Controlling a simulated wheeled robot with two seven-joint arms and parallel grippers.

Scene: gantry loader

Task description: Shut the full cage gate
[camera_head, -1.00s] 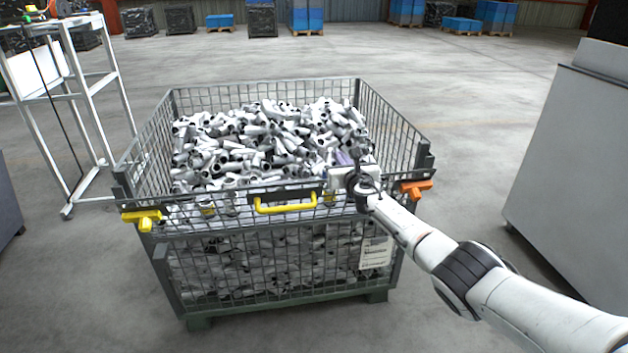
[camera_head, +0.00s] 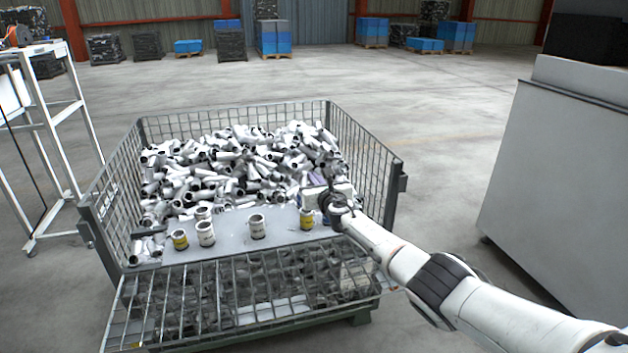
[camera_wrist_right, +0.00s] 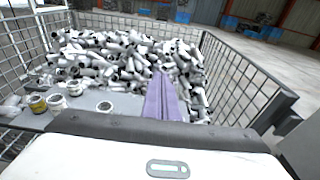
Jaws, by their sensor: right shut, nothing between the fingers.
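The grey wire-mesh cage (camera_head: 369,160) is heaped with white pipe fittings (camera_head: 245,165). Its front gate (camera_head: 218,292) is folded down and outward, sloping toward me, so the upper front of the cage is open. The gate's yellow handle and the latches are not visible now. My right gripper (camera_head: 328,200) is over the front right of the cage, above the fittings and apart from the gate. In the right wrist view its purple fingers (camera_wrist_right: 165,98) are together and empty. My left gripper is out of view.
A grey plate (camera_head: 232,231) with several white and yellow-banded cups lies inside the cage's front opening. A large grey cabinet (camera_head: 555,165) stands at the right. A white frame stand (camera_head: 45,120) is at the left. Open floor lies behind the cage.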

